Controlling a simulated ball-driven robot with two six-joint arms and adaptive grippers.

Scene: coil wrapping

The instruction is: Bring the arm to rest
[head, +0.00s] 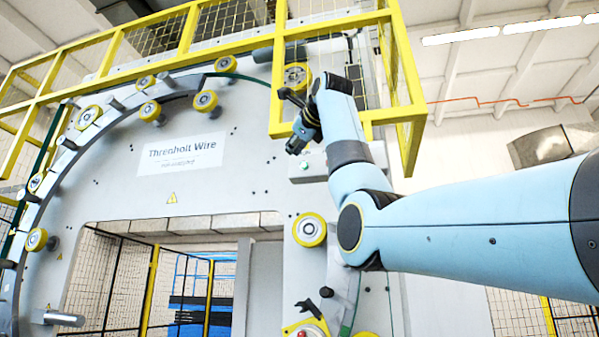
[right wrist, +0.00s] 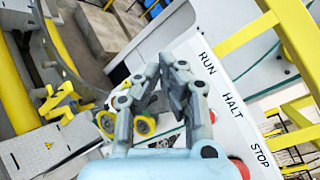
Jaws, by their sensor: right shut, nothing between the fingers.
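My right arm (head: 470,235) reaches in from the right of the head view, light blue with dark joints. It bends upward at the elbow, and its wrist (head: 304,128) is folded in front of the grey machine frame. My left gripper is not in view.
A yellow railing (head: 185,32) crosses above the wrist, and its post (head: 402,85) stands close to the arm. The machine ring carries several yellow rollers (head: 205,100), one (head: 309,229) left of the elbow. A square opening lies lower left. The space right of the railing looks free.

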